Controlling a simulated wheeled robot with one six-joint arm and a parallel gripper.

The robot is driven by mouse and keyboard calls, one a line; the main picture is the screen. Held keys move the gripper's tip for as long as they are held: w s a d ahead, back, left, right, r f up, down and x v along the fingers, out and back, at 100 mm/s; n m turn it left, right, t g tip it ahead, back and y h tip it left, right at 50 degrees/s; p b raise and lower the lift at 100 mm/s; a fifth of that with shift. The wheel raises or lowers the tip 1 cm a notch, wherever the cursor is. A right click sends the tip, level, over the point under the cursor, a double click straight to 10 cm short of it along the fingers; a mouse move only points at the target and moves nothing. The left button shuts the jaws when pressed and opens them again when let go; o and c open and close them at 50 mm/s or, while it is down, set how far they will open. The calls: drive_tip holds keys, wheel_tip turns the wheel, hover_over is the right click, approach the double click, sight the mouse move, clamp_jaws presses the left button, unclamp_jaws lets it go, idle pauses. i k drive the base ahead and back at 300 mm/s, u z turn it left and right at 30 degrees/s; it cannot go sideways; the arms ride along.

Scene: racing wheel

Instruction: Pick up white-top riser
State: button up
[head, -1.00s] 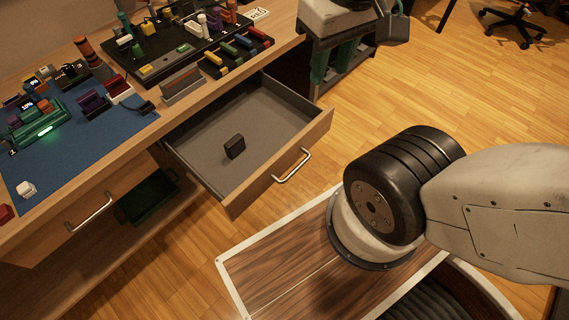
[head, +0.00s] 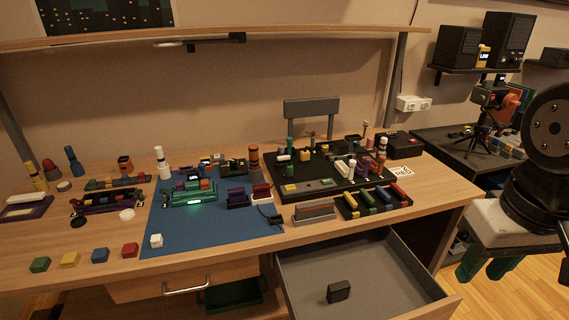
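I cannot tell for sure which piece is the white-top riser. A low purple piece with a pale top (head: 24,207) lies at the far left of the desk. A small white cube (head: 156,240) sits at the front left corner of the blue mat (head: 235,232). A red block with a whitish part (head: 262,194) stands at the mat's right side. My gripper is not in view; only dark links of my arm show at the right edge.
The drawer (head: 370,285) is open and holds a dark block (head: 339,291). A black tray (head: 330,182) of small parts is right of the mat. Coloured cubes, including a red cube (head: 130,250), line the desk's front left. Bare desk surrounds them.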

sight(286, 159)
drive_tip(key=u, duration=3.25)
drive_tip(key=k, duration=1.45)
drive_tip(key=z, duration=2.15)
drive_tip(key=i, duration=1)
